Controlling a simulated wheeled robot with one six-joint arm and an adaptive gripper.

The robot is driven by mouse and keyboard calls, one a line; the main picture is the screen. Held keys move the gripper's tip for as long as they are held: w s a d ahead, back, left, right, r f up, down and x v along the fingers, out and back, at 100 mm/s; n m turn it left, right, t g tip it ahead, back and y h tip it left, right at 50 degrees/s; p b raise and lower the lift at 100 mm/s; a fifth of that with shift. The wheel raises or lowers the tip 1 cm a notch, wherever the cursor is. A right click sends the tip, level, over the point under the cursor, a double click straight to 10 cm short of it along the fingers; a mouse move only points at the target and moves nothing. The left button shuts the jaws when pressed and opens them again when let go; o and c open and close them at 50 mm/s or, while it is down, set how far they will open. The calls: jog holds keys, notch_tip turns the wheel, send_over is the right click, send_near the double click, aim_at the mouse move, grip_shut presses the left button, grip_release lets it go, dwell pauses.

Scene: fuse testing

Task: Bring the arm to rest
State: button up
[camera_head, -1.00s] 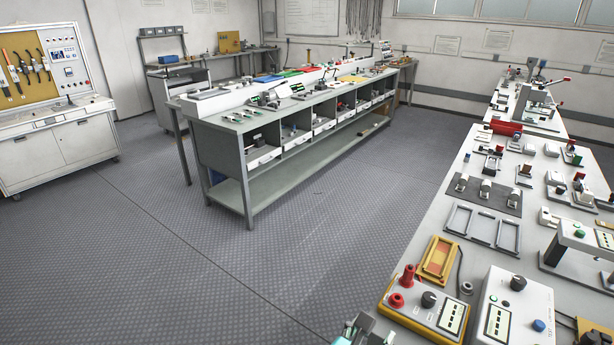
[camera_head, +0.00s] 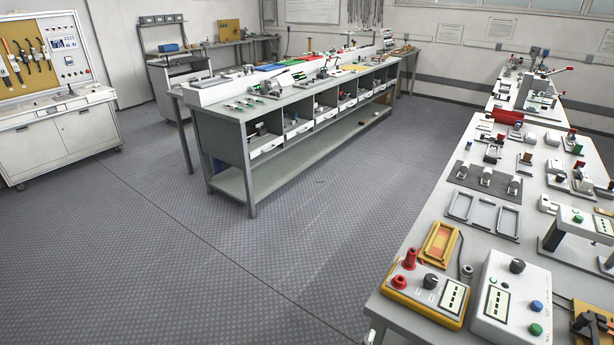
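My gripper is not clearly in view; a small pale piece (camera_head: 370,330) shows at the bottom edge beside the right table, and I cannot tell whether it is part of my arm. The right table (camera_head: 404,240) carries the test gear. On its near end are a yellow-edged meter (camera_head: 428,296) with red knobs and a white tester (camera_head: 512,299) with a black knob and blue and green buttons. A yellow tray (camera_head: 440,243) lies behind the meter.
A long grey workbench (camera_head: 232,112) with open bins stands in the middle. A white cabinet (camera_head: 62,139) with a tool board is at the left.

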jog(key=s+d+f+m+y, duration=0.1)
jog(key=s+f+m+y, duration=0.2)
jog(key=s+f+m, duration=0.35)
jog(key=s+d+f+m+y, duration=0.1)
jog(key=s+f+m+y, duration=0.25)
jog(key=s, duration=0.55)
jog(key=s+d+r+m+t, duration=0.1)
jog(key=s+r+m, duration=0.2)
jog(key=s+m, duration=0.5)
jog(key=s+d+r+m+t, duration=0.1)
jog(key=s+r+m, duration=0.3)
jog(key=s+m, duration=0.4)
jog(key=shift+h, duration=0.45)
jog(key=shift+r, duration=0.1)
